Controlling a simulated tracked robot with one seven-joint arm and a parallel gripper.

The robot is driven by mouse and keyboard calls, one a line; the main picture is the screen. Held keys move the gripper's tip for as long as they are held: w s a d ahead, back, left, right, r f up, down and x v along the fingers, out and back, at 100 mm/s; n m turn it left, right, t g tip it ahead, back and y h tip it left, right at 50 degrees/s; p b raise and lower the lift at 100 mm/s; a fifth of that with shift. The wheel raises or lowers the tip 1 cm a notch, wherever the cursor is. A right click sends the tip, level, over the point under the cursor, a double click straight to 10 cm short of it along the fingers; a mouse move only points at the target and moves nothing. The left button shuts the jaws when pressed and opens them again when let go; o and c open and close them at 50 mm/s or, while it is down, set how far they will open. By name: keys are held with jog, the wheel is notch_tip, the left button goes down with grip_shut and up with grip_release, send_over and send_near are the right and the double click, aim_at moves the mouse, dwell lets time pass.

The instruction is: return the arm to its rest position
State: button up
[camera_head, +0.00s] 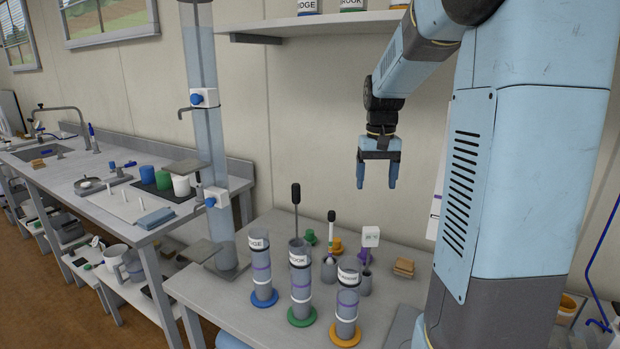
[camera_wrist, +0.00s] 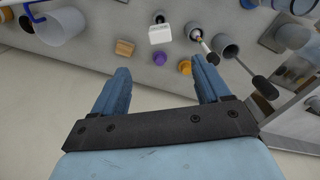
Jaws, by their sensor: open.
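My gripper (camera_head: 377,172) hangs from my light blue arm above the back of the right-hand table, in front of the wall. Its two blue fingers point down and stand apart with nothing between them. In the wrist view my gripper (camera_wrist: 160,88) also shows its fingers spread and empty, with the table's surface beyond them. The gripper touches nothing that I can see.
Three labelled cylinders (camera_head: 301,285) on coloured bases stand on the table (camera_head: 230,292). A tall clear column (camera_head: 208,130) stands left. A shelf (camera_head: 320,25) runs above.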

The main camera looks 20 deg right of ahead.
jog(key=shift+a, duration=0.1)
jog(key=s+a+r+n+t, duration=0.1)
jog(key=s+a+t, duration=0.1)
jog(key=s+a, duration=0.4)
jog(key=s+a+r+n+t, duration=0.1)
jog(key=s+a, duration=0.5)
jog(key=s, duration=1)
jog(key=shift+s+r+n+t, duration=0.2)
jog(key=shift+r+n+t, duration=0.2)
jog(key=shift+r+t, duration=0.65)
jog(key=shift+f+t, duration=0.25)
